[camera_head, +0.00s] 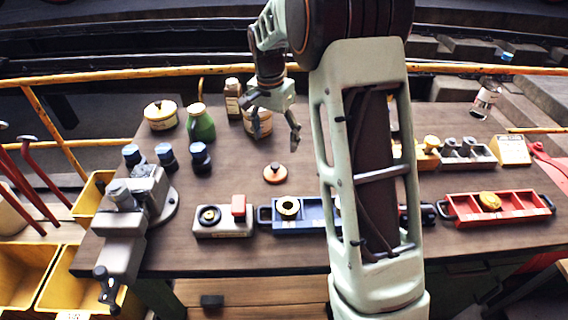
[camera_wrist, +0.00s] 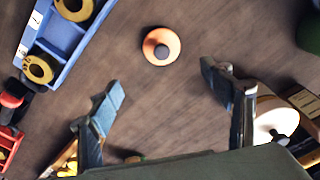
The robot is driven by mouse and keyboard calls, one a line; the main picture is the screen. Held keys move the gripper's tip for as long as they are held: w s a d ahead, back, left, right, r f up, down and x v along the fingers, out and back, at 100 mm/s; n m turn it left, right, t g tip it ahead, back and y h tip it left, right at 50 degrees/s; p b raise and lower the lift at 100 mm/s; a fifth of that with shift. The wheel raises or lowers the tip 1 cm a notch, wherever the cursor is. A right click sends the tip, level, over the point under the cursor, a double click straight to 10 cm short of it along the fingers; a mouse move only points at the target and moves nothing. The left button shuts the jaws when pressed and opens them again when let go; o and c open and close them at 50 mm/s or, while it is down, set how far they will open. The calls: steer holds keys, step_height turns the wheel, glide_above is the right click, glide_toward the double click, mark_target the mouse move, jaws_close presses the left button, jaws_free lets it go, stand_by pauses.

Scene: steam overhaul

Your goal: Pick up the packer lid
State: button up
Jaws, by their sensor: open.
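A round orange lid with a dark knob (camera_head: 275,173), which looks like the packer lid, lies flat on the wooden table (camera_head: 330,112) behind the blue tray. In the wrist view the orange lid (camera_wrist: 161,47) is beyond the fingertips, roughly centred between them, and nothing covers it. My gripper (camera_head: 272,118) is above the table, farther back than the lid in the head view. Its fingers (camera_wrist: 162,80) are spread wide with nothing between them, apart from the lid.
A blue tray (camera_head: 300,224) and a grey block with a black ring and red piece (camera_head: 222,231) stand in front of the lid. A green bottle (camera_head: 200,123), dark-capped jars and a vise (camera_head: 130,215) are left. A red tray (camera_head: 520,207) is right. Bare table surrounds the lid.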

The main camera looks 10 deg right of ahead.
mark_target(274, 166)
steer(key=shift+s+a+f+m+g+y, duration=0.3)
steer(key=shift+s+a+f+m, duration=0.05)
steer(key=shift+f+m, duration=0.35)
step_height(274, 166, down, 5)
steer(key=shift+f, duration=0.1)
steer(key=shift+w+f+p, duration=0.2)
steer(key=shift+f+p, duration=0.15)
steer(key=shift+f, duration=0.95)
steer(key=shift+w+f+p, duration=0.15)
steer(key=shift+f+p, duration=0.2)
steer(key=shift+f, duration=0.9)
steer(key=c, duration=1.2)
